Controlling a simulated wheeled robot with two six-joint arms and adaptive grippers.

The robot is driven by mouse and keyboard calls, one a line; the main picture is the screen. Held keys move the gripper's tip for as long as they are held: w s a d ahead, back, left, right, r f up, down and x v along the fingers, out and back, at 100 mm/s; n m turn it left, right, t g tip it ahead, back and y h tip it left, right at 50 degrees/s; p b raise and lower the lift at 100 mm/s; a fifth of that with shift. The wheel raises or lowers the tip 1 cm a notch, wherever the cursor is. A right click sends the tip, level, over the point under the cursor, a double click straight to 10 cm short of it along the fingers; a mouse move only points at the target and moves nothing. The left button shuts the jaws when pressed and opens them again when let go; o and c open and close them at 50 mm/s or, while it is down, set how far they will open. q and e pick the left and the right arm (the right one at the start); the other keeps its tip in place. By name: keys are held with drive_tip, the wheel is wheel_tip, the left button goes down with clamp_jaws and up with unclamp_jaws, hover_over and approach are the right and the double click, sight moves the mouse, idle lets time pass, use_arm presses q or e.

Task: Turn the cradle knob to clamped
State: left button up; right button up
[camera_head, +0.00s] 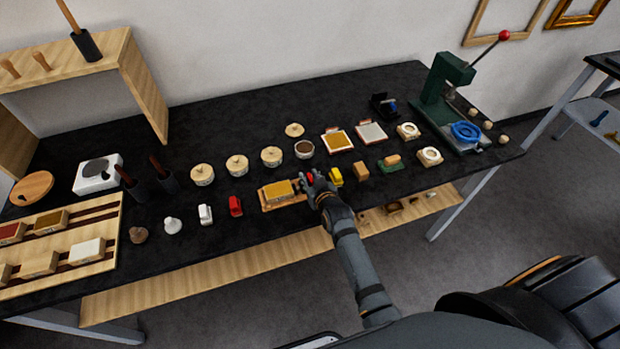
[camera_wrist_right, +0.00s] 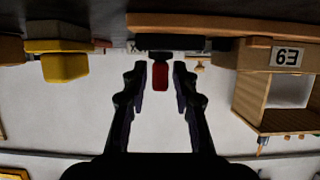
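The cradle is a low wooden base (camera_head: 268,206) near the table's front edge, with a gilt-topped block (camera_head: 283,189) on it. Its red knob (camera_head: 309,178) is at the cradle's right end, partly hidden by my right gripper (camera_head: 318,186). In the right wrist view, the red knob (camera_wrist_right: 160,76) lies between the two fingertips of my right gripper (camera_wrist_right: 160,88), with a gap on each side. The fingers are open. I cannot read the knob's setting. My left gripper is not in view.
A yellow block (camera_head: 336,177) stands close to the right of my gripper; it also shows in the wrist view (camera_wrist_right: 65,67). A red object (camera_head: 235,206) and a white one (camera_head: 205,214) stand left of the cradle. Lidded pots (camera_head: 271,156) stand behind. A green press (camera_head: 445,90) is at far right.

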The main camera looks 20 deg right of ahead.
clamp_jaws()
